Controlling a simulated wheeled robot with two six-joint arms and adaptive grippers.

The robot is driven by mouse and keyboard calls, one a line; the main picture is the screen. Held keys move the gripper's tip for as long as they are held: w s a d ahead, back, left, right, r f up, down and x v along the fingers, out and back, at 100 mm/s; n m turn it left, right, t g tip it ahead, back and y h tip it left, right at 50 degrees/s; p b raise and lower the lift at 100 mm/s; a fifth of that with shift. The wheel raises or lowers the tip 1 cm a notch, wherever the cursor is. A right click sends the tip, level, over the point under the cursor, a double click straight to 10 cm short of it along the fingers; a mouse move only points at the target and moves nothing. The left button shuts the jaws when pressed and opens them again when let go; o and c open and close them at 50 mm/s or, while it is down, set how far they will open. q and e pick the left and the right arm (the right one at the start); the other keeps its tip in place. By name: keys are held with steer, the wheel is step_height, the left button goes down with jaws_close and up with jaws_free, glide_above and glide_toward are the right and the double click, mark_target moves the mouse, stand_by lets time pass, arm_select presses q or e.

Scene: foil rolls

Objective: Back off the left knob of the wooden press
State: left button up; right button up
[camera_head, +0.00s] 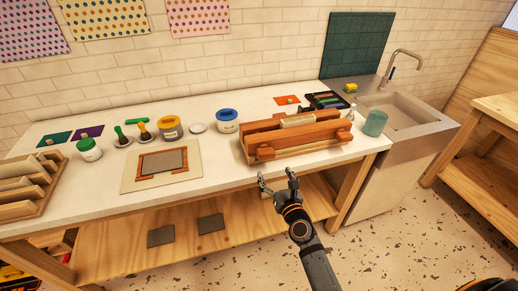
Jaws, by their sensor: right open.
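The wooden press (300,143) lies at the front right of the white worktop, a reddish-brown wooden block with a pale board along its top. Its left knob (265,151) appears as a rounded wooden end at the front left. The right knob (343,135) appears at the front right. My right gripper (277,181) is open and empty in front of the worktop edge, below the left knob and apart from it. I cannot tell how tight either knob is. My left gripper is out of view.
Left of the press is a board with a framed grey panel (162,161). Several jars, including a blue-lidded one (227,121), stand behind. A green cup (375,123) stands right, beside the sink (407,110). A wooden shelf (115,250) runs underneath.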

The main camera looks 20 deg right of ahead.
mark_target(268, 158)
steer(key=w, duration=0.9)
steer(key=shift+w+r, duration=0.15)
steer(key=shift+w, duration=0.4)
steer(key=shift+c, duration=0.3)
steer(key=c, duration=1.1)
steer(key=shift+n, duration=0.3)
